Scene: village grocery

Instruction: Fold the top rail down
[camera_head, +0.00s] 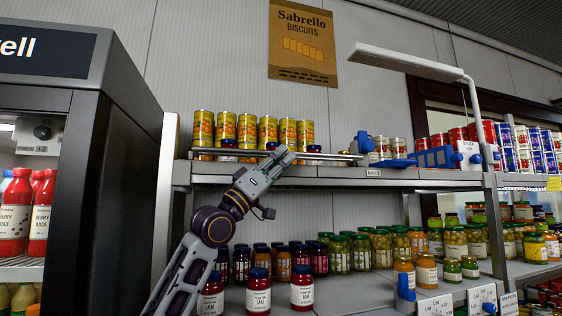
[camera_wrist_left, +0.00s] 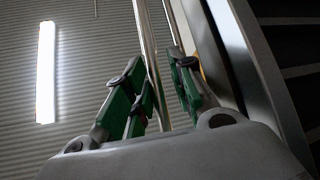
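The top rail (camera_head: 328,156) is a thin metal bar along the front of the upper shelf, before the yellow cans. It runs from the left shelf post to a blue bracket (camera_head: 364,144). My left gripper (camera_head: 281,154) is up at the rail, near its middle. In the left wrist view, its green fingers (camera_wrist_left: 160,92) stand apart, with a shiny metal bar (camera_wrist_left: 149,40) running between them. Whether either finger touches the bar is not clear. My right gripper is not in view.
Yellow cans (camera_head: 268,131) stand right behind the rail. Jam jars (camera_head: 258,291) and other jars fill the shelf below my left arm. A dark fridge (camera_head: 110,150) stands close on the left. A lamp arm (camera_head: 410,63) overhangs the shelf on the right.

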